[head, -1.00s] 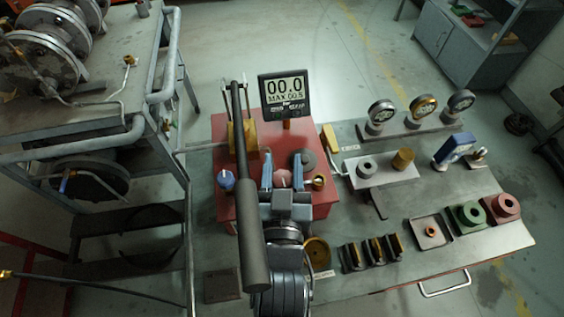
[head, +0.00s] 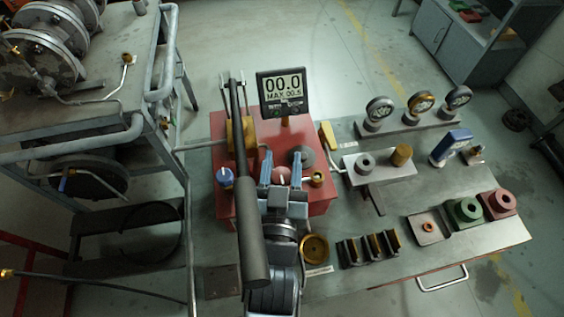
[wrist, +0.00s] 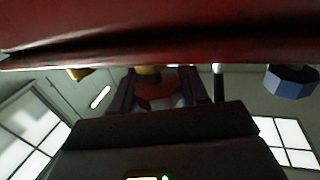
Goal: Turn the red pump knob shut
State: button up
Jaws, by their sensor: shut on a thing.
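The red pump knob (head: 282,176) is on the front of the red pump box (head: 321,206). It has a pale mark on its face. My gripper (head: 281,171) is shut on it, one grey finger on each side. In the wrist view the reddish knob (wrist: 157,97) shows between the dark fingers, partly hidden by my gripper body. A blue knob (head: 224,178) is to the left and a small brass fitting (head: 318,180) to the right. The blue knob also shows in the wrist view (wrist: 290,82). How far the red knob is turned is unclear.
The pump's long black handle (head: 251,230) stands close to the left of my wrist. A digital gauge (head: 283,92) behind reads 00.0. Several gauges, fittings and blocks stand on the bench (head: 375,228) to the right. A grey rack (head: 150,120) stands left.

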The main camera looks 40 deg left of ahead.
jog(key=o, duration=1)
jog(key=shift+b+v, duration=0.85)
jog(key=shift+v, duration=3.05)
jog(key=s+d+r+m+h, duration=0.2)
jog(key=s+d, duration=0.3)
jog(key=d, duration=0.7)
jog(key=s+d+r+m+h, duration=0.2)
jog(key=s+d+h, duration=0.2)
jog(key=d, duration=0.8)
jog(key=s+d+r+m+h, duration=0.1)
jog(key=s+d+h, duration=0.3)
jog(key=s+d, duration=0.4)
jog(key=shift+s+d+r+m, duration=0.15)
jog(key=shift+d+m, duration=0.3)
jog(key=shift+d, duration=0.5)
jog(key=shift+w+d+r+m, duration=0.1)
jog(key=shift+d+r+m, duration=0.25)
jog(key=shift+d, duration=0.65)
